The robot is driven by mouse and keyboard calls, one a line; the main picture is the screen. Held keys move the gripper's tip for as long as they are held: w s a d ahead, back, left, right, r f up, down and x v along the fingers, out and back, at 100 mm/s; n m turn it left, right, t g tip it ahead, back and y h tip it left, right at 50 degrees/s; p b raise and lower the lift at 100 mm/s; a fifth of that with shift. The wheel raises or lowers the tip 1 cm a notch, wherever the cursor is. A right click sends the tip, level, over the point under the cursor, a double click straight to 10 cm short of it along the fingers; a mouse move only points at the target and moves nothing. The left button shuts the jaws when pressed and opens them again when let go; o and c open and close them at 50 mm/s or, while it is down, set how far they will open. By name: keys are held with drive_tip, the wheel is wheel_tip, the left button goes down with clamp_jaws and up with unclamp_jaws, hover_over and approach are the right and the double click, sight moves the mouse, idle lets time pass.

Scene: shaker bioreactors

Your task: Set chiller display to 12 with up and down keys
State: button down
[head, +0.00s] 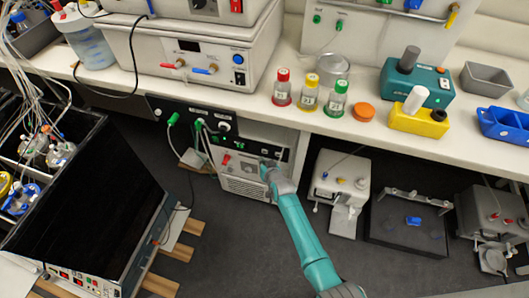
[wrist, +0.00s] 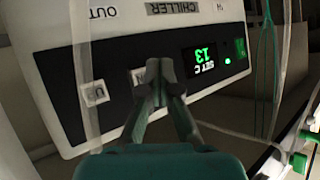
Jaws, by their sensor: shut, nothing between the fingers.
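The chiller (head: 246,188) is a pale box under the bench, with a black front panel. The same panel (wrist: 120,68) fills the upper wrist view, upside down. Its green display (wrist: 203,57), labelled SET C, appears to read 13. One white key (wrist: 95,93) shows at the left of the panel. A second key (wrist: 145,98) is partly hidden behind my fingers. My gripper (wrist: 165,72) is shut and empty, with its fingertips at the panel between the second key and the display. Contact cannot be told. In the head view my gripper (head: 266,165) is at the panel's right part.
A white bench (head: 360,125) overhangs the chiller. Green-ended hoses (head: 205,135) run in front of its left side. A pale pump unit (head: 340,185) stands on the floor to the right, and a black-sided rack (head: 90,200) stands to the left. The dark floor between is mostly clear.

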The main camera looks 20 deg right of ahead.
drive_tip(key=shift+s+a, duration=0.65)
drive_tip(key=shift+s, duration=0.25)
drive_tip(key=shift+s+a, duration=0.65)
drive_tip(key=shift+s, duration=0.25)
idle(0.6)
drive_tip(key=w+d, duration=0.3)
drive_tip(key=w, duration=0.2)
drive_tip(key=shift+d, duration=0.25)
idle(0.7)
drive_tip(key=shift+w+d, duration=0.1)
drive_tip(key=shift+d, duration=0.05)
idle(1.3)
drive_tip(key=shift+w+d, duration=0.15)
drive_tip(key=shift+w, duration=0.2)
idle(0.4)
drive_tip(key=shift+s+a, duration=0.3)
drive_tip(key=shift+s, duration=0.2)
